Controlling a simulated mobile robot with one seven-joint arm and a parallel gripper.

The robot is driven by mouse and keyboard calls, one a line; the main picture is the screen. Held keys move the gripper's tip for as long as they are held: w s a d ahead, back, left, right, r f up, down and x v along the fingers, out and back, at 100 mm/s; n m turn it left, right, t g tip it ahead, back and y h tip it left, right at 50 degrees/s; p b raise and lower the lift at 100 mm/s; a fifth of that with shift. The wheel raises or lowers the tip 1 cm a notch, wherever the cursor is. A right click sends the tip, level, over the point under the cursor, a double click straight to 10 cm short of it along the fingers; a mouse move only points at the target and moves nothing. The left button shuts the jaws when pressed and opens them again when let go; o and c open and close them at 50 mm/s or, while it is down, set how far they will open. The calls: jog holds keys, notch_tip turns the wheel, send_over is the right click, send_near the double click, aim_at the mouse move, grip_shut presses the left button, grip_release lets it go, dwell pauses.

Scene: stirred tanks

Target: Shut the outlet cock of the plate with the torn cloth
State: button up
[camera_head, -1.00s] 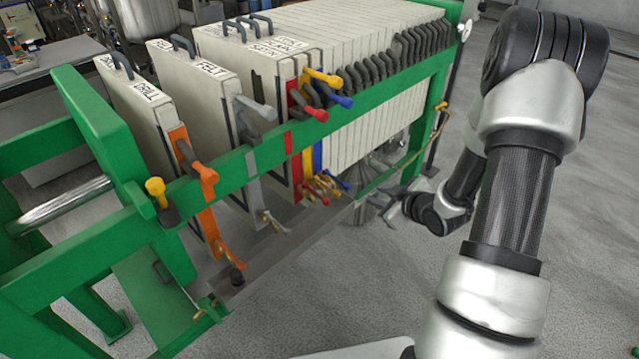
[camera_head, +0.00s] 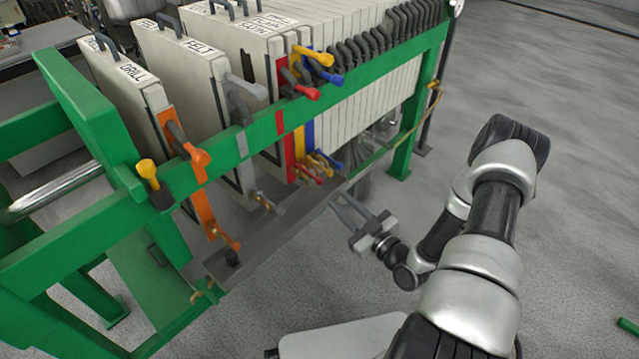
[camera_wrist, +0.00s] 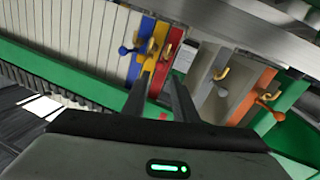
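Plates with colour-marked lower outlet cocks hang in the green press. Orange cock (camera_head: 222,238) is on the DRILL plate (camera_head: 125,75); grey cock (camera_head: 267,203) is on the FELT plate (camera_head: 195,70). Red (camera_head: 308,174), yellow (camera_head: 318,163) and blue (camera_head: 328,160) cocks cluster to their right. The wrist view shows blue (camera_wrist: 126,50), yellow (camera_wrist: 151,46), grey (camera_wrist: 222,74) and orange (camera_wrist: 268,97) cocks. I cannot see which plate has torn cloth.
The green side rail (camera_head: 265,130) runs above the lower cocks, with coloured upper handles (camera_head: 308,92) over it. A grey trough (camera_head: 270,240) lies below the plates. A thin brass-ended rod (camera_head: 425,110) runs along the right end. The floor (camera_head: 560,200) at right is open.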

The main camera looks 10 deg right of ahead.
aim_at(319, 180)
jog(key=b+x, duration=0.1)
jog(key=x, duration=0.9)
jog(key=shift+w+a+b, duration=0.15)
jog(key=shift+w+b, duration=0.15)
jog(key=shift+w, duration=0.05)
grip_shut()
